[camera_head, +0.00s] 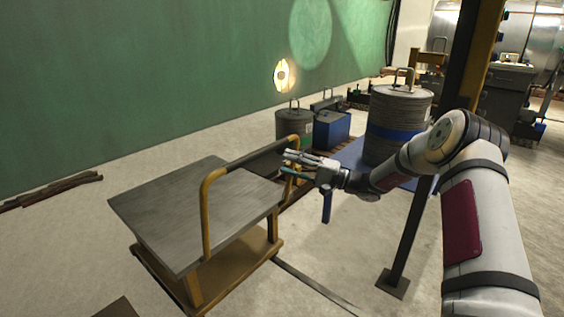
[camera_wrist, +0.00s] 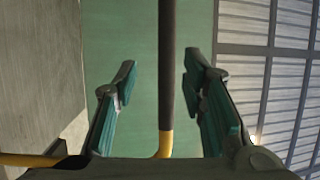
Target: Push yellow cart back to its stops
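The yellow cart (camera_head: 195,215) stands at the left centre of the head view, with a grey flat top, a lower yellow deck and a yellow push handle (camera_head: 207,215) with a dark grip bar (camera_head: 255,158). My gripper (camera_head: 288,162) is at the right end of that bar. In the wrist view, the dark bar (camera_wrist: 166,60) runs between the two teal-padded fingers of my gripper (camera_wrist: 160,82). The fingers are spread, with a gap on both sides of the bar. I cannot make out the stops.
A blue stand (camera_head: 350,152) with a large grey drum (camera_head: 398,140) is behind my arm. A smaller drum (camera_head: 294,128) and a blue box (camera_head: 331,130) stand behind the handle. A dark post (camera_head: 405,235) rises at right.

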